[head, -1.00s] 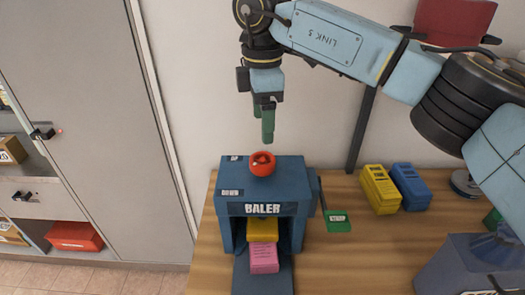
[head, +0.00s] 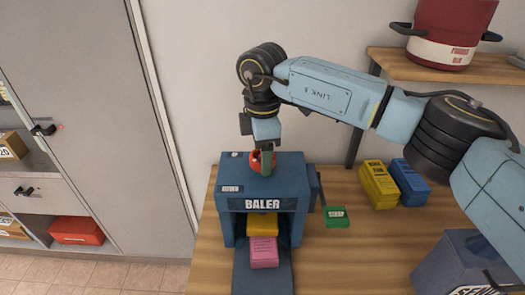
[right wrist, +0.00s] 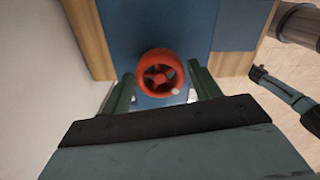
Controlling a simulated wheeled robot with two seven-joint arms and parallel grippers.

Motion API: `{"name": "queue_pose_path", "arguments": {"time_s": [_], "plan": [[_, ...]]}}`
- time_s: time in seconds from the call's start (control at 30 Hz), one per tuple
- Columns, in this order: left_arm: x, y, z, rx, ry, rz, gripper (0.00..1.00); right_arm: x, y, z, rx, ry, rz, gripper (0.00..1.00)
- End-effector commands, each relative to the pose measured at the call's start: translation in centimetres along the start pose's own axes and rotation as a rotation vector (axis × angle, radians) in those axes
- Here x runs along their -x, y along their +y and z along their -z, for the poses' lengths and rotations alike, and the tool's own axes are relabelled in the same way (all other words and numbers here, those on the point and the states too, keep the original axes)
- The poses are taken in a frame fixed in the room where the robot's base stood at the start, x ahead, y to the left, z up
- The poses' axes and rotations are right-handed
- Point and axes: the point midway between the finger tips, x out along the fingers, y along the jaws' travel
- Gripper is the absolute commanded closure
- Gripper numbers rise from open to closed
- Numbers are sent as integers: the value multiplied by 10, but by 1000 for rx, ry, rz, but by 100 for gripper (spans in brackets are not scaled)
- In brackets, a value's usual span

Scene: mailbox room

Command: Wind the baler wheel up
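The blue baler (head: 225,205) stands on the wooden table, with a DOWN label on its top at the left. Its red wheel (head: 255,161) sits on the top and also shows in the right wrist view (right wrist: 160,68). My right gripper (head: 267,160) reaches down over the wheel from above. In the right wrist view its two green fingers (right wrist: 160,92) are apart, one on each side of the wheel's near part. I cannot tell whether they touch it. A yellow block (head: 262,224) and a pink block (head: 264,252) lie in the baler's mouth. My left gripper is not in view.
A green piece (head: 337,216) lies right of the baler, near its side lever. Yellow (head: 379,184) and blue (head: 410,183) boxes stand farther right. A shelf (head: 420,68) with a red pot (head: 452,33) hangs at the upper right. A grey cabinet (head: 90,120) stands left.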

Motion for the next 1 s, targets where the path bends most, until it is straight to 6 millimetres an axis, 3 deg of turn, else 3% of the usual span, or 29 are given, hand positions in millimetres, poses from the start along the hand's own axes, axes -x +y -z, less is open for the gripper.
{"name": "queue_pose_path", "arguments": {"time_s": [0.03,0.23,0.67,1.0], "plan": [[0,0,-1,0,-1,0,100,0,0,0,0,0,0,44],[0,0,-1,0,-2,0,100,0,0,0,0,0,0,71],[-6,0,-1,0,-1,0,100,0,0,0,94,0,-1,71],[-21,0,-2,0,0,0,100,-1,0,0,376,-1,-1,71]]}}
